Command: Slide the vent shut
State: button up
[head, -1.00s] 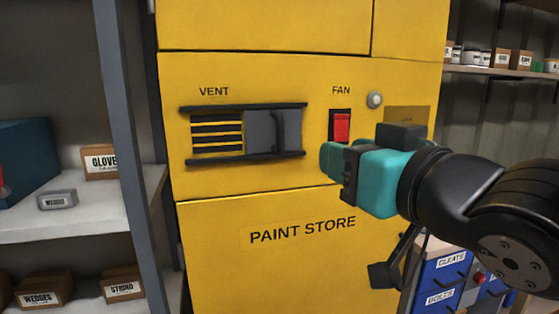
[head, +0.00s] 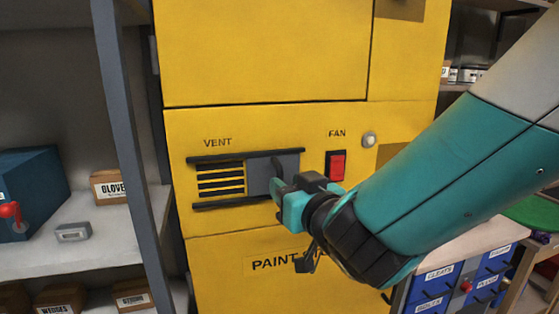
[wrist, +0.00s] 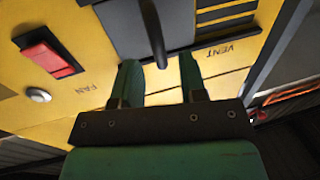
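The vent is set in the yellow paint store cabinet (head: 340,120). Its grey sliding panel (head: 258,178) sits at the right end of the dark rails, and the slatted opening (head: 220,179) shows uncovered on the left. An upright dark handle (head: 278,164) stands on the panel; its lower part is hidden by my gripper in the head view. My gripper (head: 281,194) is at the handle's lower end. In the wrist view, my gripper (wrist: 159,68) has its two fingers apart, with the handle (wrist: 154,32) lined up at the gap between them. Contact cannot be told.
A red fan switch (head: 337,165) and a round knob (head: 369,139) are just right of the vent, close to my arm. A grey shelf post (head: 128,150) stands left of the cabinet. Blue drawers (head: 432,286) are at the lower right.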

aim_at(280, 175)
jog(key=shift+p+x, duration=0.7)
jog(key=shift+x, duration=1.25)
